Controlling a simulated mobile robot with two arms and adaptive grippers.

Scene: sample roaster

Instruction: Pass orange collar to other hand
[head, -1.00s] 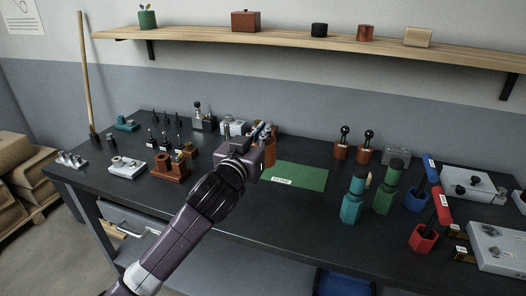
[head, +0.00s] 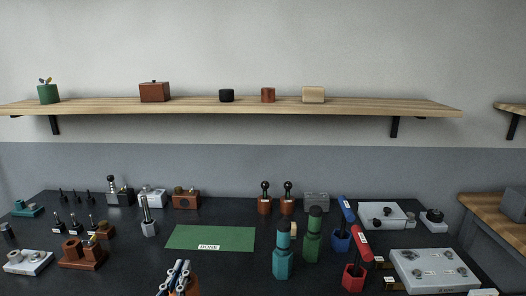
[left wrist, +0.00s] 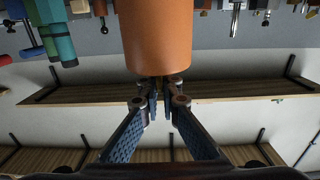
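The orange collar (left wrist: 157,35) is a smooth orange cylinder and fills the top middle of the left wrist view. The fingers of my left gripper (left wrist: 159,88) close together at its end; the tips are partly hidden, and the collar stays with them. In the head view my left gripper (head: 178,276) shows only as pale and blue fingers at the bottom edge, with a bit of orange beside them. My right gripper is in no view.
The dark table holds a green mat (head: 212,238) marked "DONE", a brown block (head: 82,254) at left, teal (head: 283,262) and green (head: 312,240) bottle-like tools, and a grey plate (head: 434,270) at right. A wooden shelf (head: 360,106) runs along the wall above.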

